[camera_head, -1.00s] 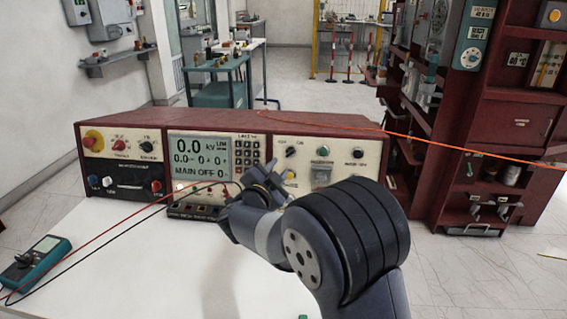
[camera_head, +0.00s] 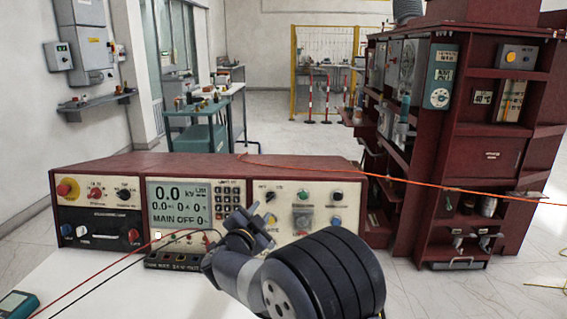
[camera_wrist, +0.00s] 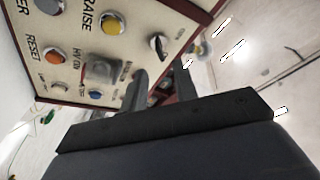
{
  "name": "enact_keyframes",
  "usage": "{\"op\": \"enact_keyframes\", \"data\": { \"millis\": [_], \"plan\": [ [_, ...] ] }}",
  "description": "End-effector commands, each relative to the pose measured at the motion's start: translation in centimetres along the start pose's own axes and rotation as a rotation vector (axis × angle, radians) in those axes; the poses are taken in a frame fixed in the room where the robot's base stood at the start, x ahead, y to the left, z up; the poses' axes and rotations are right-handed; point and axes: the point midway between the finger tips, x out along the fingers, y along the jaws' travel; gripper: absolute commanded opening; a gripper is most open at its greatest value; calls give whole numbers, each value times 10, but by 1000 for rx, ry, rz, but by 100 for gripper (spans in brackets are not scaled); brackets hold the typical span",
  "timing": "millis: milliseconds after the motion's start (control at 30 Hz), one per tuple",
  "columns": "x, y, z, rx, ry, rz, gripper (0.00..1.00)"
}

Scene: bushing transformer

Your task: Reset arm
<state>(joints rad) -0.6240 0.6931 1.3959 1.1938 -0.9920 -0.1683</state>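My arm (camera_head: 318,275) reaches in from the lower right of the head view. My gripper (camera_head: 252,222) is in front of the middle of the test console (camera_head: 212,163). In the wrist view my gripper (camera_wrist: 162,86) shows two dark fingers with a gap between them, and nothing is held. The console's cream panel with coloured buttons (camera_wrist: 100,45) fills the upper left of the wrist view. Whether a finger touches the panel cannot be told. The console screen (camera_head: 180,203) reads 0.0 kV and MAIN OFF.
A white table (camera_head: 105,285) bears the console and a teal meter (camera_head: 18,304), with red and black leads running to the console. A tall red cabinet (camera_head: 490,160) stands at right. An orange cable (camera_head: 400,183) crosses in front of it. Open floor (camera_head: 300,140) lies behind the console.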

Motion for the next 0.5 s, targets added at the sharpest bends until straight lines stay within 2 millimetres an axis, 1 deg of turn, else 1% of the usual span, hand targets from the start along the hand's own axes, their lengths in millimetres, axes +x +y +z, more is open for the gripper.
{"op": "enact_keyframes", "data": {
  "millis": [33,100,233,400,500],
  "plan": [
    [12,1,-1,0,3,2,28],
    [25,1,0,1,2,3,28],
    [46,1,0,0,2,3,28],
    [62,1,0,1,1,1,28],
    [63,1,0,-21,1,-7,28]
  ]
}}
